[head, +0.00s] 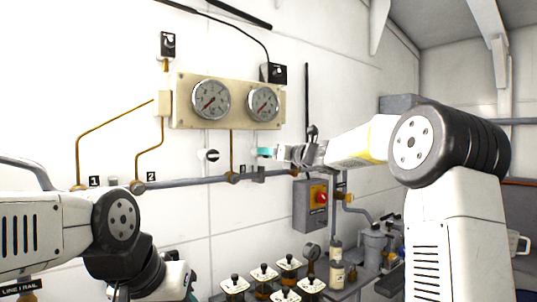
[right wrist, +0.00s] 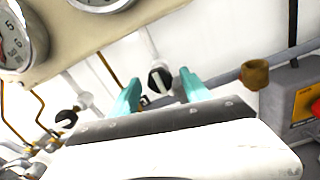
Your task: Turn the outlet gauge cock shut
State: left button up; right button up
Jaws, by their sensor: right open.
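Two small black gauge cocks sit on pipes below the gauge panel. The cock under the right gauge shows in the right wrist view (right wrist: 160,80), its pale bar roughly in line with its pipe. In the head view my right gripper hides it. The other cock (head: 211,155) is under the left gauge, its pale bar lying about crosswise; it also shows in the right wrist view (right wrist: 67,118). I can read no outlet label. My right gripper (right wrist: 160,92) is open, its teal fingers either side of the right cock; contact is unclear. My left gripper (head: 190,284) is low, mostly hidden.
The cream panel (head: 180,110) carries the left gauge (head: 211,99) and right gauge (head: 263,104). A grey pipe with brass fittings (head: 232,178) runs below. A grey box with a red switch (head: 311,207) hangs lower right. Several capped jars (head: 264,272) stand at the bottom.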

jog(key=shift+x, duration=1)
grip_shut()
